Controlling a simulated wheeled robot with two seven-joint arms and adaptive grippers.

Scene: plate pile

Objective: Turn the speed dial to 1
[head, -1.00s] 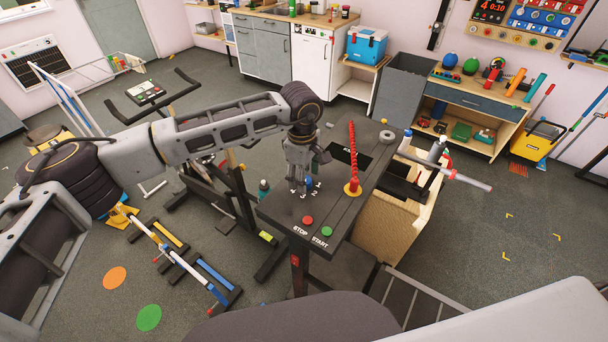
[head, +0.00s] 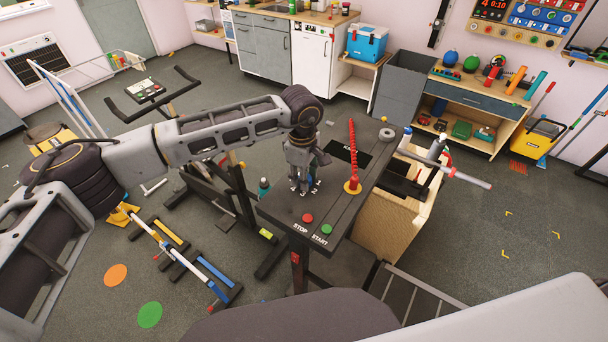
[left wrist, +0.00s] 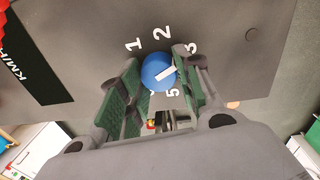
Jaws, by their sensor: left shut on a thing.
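The speed dial is a round blue knob (left wrist: 158,71) with a white pointer mark, seen in the left wrist view. White digits 1, 2, 3 and 5 show around it. The mark points up and right, roughly toward the 3. My left gripper (head: 303,186) is over the dark console (head: 275,208), pointing down. In the left wrist view its green-padded fingers (left wrist: 155,88) are on both sides of the knob, shut on it. In the head view the fingers hide the knob; a digit 2 shows beside them. My right gripper is not in view.
On the console are a red STOP button (head: 307,218), a green START button (head: 326,229) and a tall red spiral piece on a yellow base (head: 352,187). A wooden box (head: 395,225) stands to the right.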

